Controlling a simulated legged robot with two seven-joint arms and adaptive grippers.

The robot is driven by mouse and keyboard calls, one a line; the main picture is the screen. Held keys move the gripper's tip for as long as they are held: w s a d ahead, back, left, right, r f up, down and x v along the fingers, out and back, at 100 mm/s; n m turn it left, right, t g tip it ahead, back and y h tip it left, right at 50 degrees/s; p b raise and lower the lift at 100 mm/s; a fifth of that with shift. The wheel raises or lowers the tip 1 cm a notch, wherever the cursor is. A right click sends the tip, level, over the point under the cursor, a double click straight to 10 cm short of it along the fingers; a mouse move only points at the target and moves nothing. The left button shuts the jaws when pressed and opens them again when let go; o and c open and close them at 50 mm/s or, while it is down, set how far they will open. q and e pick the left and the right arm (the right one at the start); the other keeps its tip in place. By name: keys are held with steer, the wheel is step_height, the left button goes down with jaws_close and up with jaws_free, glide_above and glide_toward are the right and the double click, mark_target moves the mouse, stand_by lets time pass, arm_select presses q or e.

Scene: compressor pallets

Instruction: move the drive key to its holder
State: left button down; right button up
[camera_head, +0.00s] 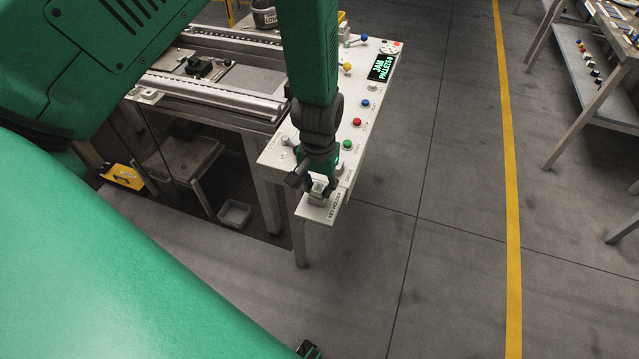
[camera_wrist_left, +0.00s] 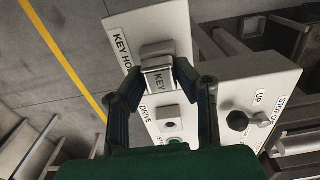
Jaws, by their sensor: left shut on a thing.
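The drive key (camera_wrist_left: 160,80), a grey piece marked KEY, sits between the fingers of my left gripper (camera_wrist_left: 170,80) in the left wrist view. The left gripper (camera_head: 318,188) is shut on it, pointing down over the key holder plate (camera_head: 316,211) in the head view. In the wrist view the white holder plate (camera_wrist_left: 120,42) carries a raised grey block (camera_wrist_left: 157,48), directly beyond the key. I cannot tell whether the key is in the block or just above it. The DRIVE switch (camera_wrist_left: 168,122), with a dark opening, lies nearer the wrist. My right gripper is not identifiable.
A grey bin (camera_head: 234,214) stands below. The floor right of the panel is clear up to a shelf rack (camera_head: 590,75).

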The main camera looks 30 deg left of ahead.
mark_target(319, 186)
arm_select(q)
steer(key=c, duration=1.2)
jaws_free()
steer(key=shift+o, duration=0.2)
step_height(319, 186, up, 12)
steer(key=shift+f, duration=0.15)
steer(key=s+a+f+m+b, duration=0.1)
steer(key=s+f+m+b, duration=0.2)
steer(key=s+f, duration=1.9)
step_height(319, 186, down, 4)
steer(key=b, duration=0.4)
steer(key=shift+s+r+t, duration=0.2)
steer(key=shift+s+t, duration=0.1)
steer(key=shift+s, duration=0.05)
